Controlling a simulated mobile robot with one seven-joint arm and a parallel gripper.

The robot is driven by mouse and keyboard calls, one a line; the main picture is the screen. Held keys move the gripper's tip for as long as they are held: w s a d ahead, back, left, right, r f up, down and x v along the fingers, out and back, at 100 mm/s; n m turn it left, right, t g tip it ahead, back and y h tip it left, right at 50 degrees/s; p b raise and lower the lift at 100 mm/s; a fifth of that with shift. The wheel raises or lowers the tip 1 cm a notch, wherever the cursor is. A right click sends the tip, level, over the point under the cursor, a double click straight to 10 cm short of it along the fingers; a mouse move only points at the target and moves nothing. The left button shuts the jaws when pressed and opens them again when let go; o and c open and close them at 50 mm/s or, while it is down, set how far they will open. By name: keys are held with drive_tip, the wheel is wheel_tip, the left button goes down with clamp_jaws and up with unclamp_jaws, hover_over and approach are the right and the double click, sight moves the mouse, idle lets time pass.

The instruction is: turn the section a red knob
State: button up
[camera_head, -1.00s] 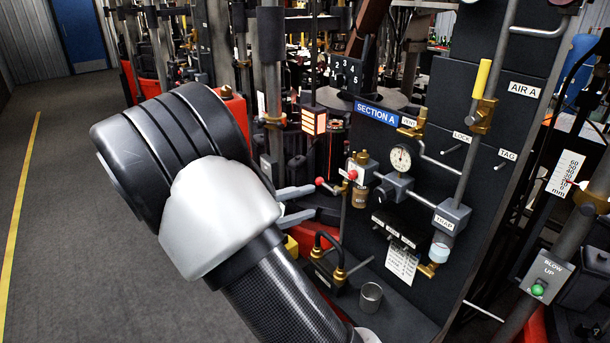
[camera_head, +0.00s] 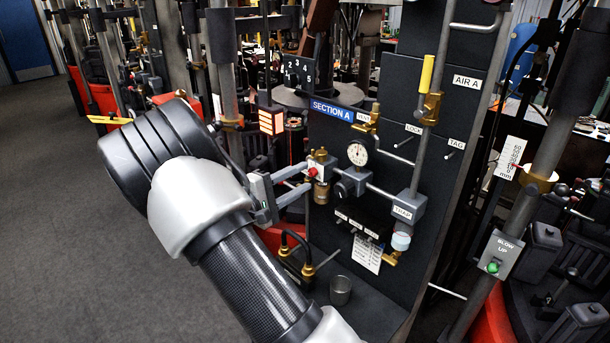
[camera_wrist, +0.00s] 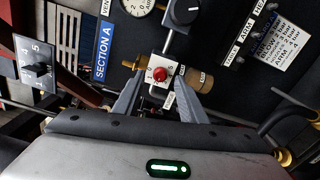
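The red knob (camera_head: 313,171) sits on a small white-faced brass valve on the dark panel, below the blue SECTION A sign (camera_head: 338,112). In the wrist view the red knob (camera_wrist: 160,74) shows face-on on its white plate, with the sign (camera_wrist: 103,52) to its left. My gripper (camera_head: 307,176) is open, its fingers reaching toward the valve. In the wrist view my gripper (camera_wrist: 160,82) has one finger on each side of the knob, with gaps visible. I cannot tell how deep the fingertips reach around it.
A pressure gauge (camera_head: 358,153) and grey regulator (camera_head: 350,184) sit just right of the valve. A numbered dial (camera_head: 299,71) is above. A black hose (camera_head: 295,240) and a metal cup (camera_head: 340,290) are below. Open floor (camera_head: 60,220) lies at the left.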

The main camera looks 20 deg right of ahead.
sight(313, 172)
drive_tip(key=shift+x, duration=1.1)
clamp_jaws()
